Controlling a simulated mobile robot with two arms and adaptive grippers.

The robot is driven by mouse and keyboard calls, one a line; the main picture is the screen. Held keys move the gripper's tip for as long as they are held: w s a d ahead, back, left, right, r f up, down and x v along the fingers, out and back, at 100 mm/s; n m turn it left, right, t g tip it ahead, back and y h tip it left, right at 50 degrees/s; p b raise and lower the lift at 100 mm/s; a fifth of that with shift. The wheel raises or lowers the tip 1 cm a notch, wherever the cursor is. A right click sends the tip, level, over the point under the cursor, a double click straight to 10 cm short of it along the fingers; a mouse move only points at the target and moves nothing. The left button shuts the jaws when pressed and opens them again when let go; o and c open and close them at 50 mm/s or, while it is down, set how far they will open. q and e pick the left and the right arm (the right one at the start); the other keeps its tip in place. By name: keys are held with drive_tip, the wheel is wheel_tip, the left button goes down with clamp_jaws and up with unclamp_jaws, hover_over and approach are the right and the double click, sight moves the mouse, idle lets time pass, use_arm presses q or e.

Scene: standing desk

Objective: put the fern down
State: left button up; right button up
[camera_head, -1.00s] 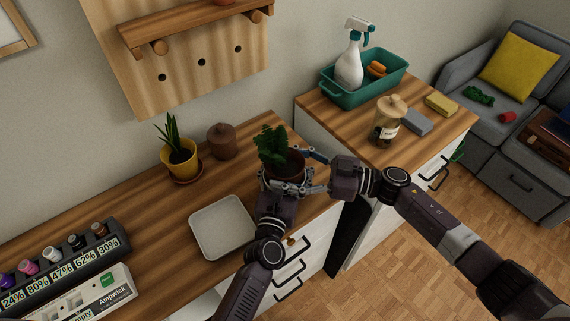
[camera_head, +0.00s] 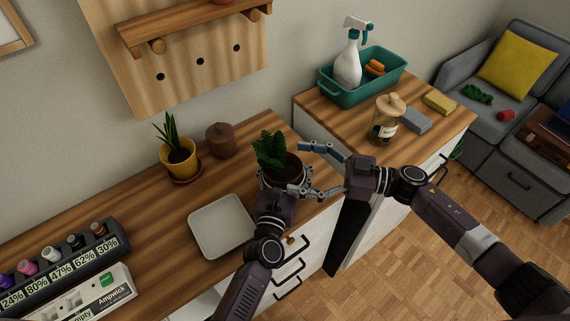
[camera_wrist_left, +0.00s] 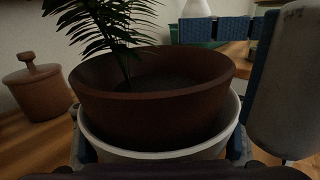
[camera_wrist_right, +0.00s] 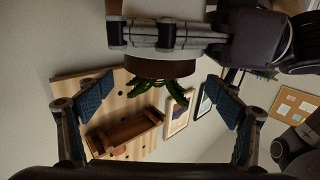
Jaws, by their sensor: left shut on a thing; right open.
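The fern (camera_head: 270,150) has dark green leaves and stands upright in a brown pot (camera_head: 291,166). In the left wrist view the brown pot (camera_wrist_left: 150,97) sits inside a pale rim (camera_wrist_left: 160,152). My left gripper (camera_head: 284,187) is shut on the fern's pot from the front, near the right end of the wooden desk. I cannot tell whether the pot touches the desktop. My right gripper (camera_head: 318,170) is open and empty just right of the pot. In the right wrist view the pot (camera_wrist_right: 160,68) and leaves show beyond its spread fingers (camera_wrist_right: 160,100).
A white square tray (camera_head: 222,226) lies left of my left gripper. A yellow pot (camera_head: 180,161) with a spiky plant and a brown lidded jar (camera_head: 220,141) stand behind it. A second cabinet on the right holds a glass jar (camera_head: 385,128) and a teal bin (camera_head: 345,98).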

drive_tip(key=v, duration=0.8)
drive_tip(key=shift+d, duration=0.1)
use_arm(q)
drive_tip(key=o, duration=1.6)
drive_tip(key=shift+s, duration=0.1)
drive_tip(key=shift+s+a+f, duration=0.1)
drive_tip(key=shift+s, duration=0.25)
drive_tip(key=v, duration=1.1)
drive_tip(key=shift+s, duration=0.1)
